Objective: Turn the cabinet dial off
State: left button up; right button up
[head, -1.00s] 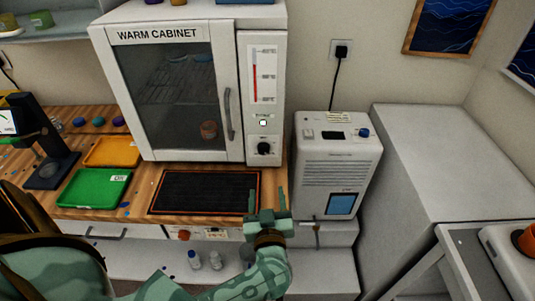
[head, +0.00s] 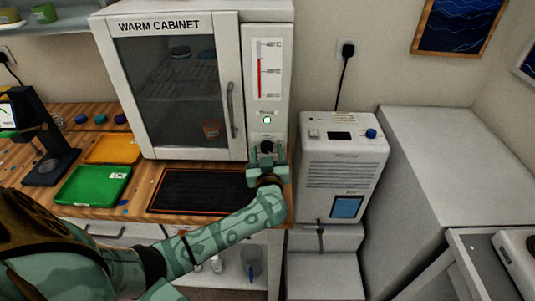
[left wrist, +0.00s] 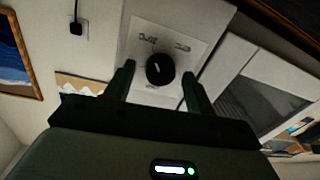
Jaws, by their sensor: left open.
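The warm cabinet (head: 170,25) is white with a shut glass door, standing on the wooden bench. Its black dial (head: 267,147) is low on the right-hand panel, partly hidden by my gripper. In the left wrist view the dial (left wrist: 160,69) shows whole, with a pale pointer line and small lettering on the plate around it. My left gripper (head: 267,158) is open in front of the dial. In the left wrist view its fingers (left wrist: 156,88) stand on either side of the dial, with gaps, not touching it. My right gripper is not in view.
A black mat (head: 200,190) lies in front of the cabinet. Green (head: 92,186) and orange (head: 112,149) trays are to the left. A white box unit (head: 345,165) with a blue knob stands close right of the cabinet.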

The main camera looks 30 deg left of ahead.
pick_arm(q)
jog(key=c, duration=1)
